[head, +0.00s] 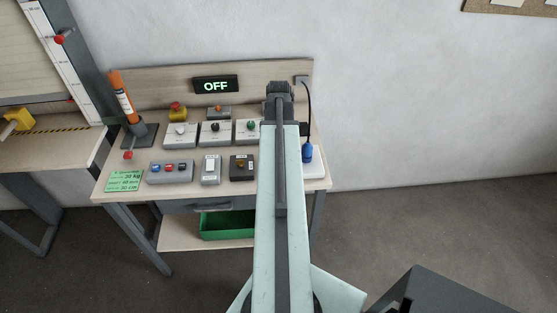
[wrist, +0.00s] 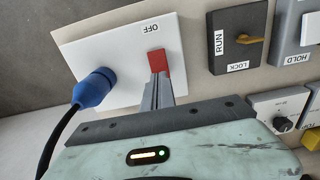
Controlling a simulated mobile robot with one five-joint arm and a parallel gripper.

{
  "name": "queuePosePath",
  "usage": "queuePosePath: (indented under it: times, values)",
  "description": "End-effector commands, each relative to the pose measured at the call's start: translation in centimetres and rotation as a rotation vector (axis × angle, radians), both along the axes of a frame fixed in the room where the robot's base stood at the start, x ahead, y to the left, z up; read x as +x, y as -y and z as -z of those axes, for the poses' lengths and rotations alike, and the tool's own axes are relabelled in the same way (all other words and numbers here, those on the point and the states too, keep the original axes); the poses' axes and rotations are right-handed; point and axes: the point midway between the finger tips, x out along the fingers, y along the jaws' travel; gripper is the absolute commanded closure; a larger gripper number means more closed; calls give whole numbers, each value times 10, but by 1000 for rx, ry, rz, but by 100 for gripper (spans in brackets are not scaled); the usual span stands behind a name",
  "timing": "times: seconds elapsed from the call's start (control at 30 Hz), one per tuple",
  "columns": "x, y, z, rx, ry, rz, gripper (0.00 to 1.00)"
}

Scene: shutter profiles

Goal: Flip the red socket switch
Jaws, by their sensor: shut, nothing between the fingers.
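The red switch (wrist: 156,60) sits on the white socket plate (wrist: 110,50) in the wrist view, beside a printed "OFF" label. My gripper (wrist: 158,78) is shut and empty. Its fingertips are at the lower edge of the red switch in the picture; I cannot tell if they touch it. A blue plug (wrist: 94,89) with a black cable is in the same plate, left of the fingers. In the head view the plate (head: 316,171) and plug (head: 308,152) show right of my arm, which hides the red switch and my fingertips.
A dark "RUN/LOCK" box (wrist: 228,55) with an orange knob stands right of the plate in the wrist view. Several control boxes, a lit "OFF" display (head: 215,85) and an orange-topped tube (head: 121,97) are on the bench. A green bin (head: 227,234) is below.

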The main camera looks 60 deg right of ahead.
Motion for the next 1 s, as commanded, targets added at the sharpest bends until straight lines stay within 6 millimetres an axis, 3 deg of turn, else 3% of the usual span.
queuePosePath:
  times: [1.0]
  values:
    - [0, 0, 15, 0, 0, -1, 100]
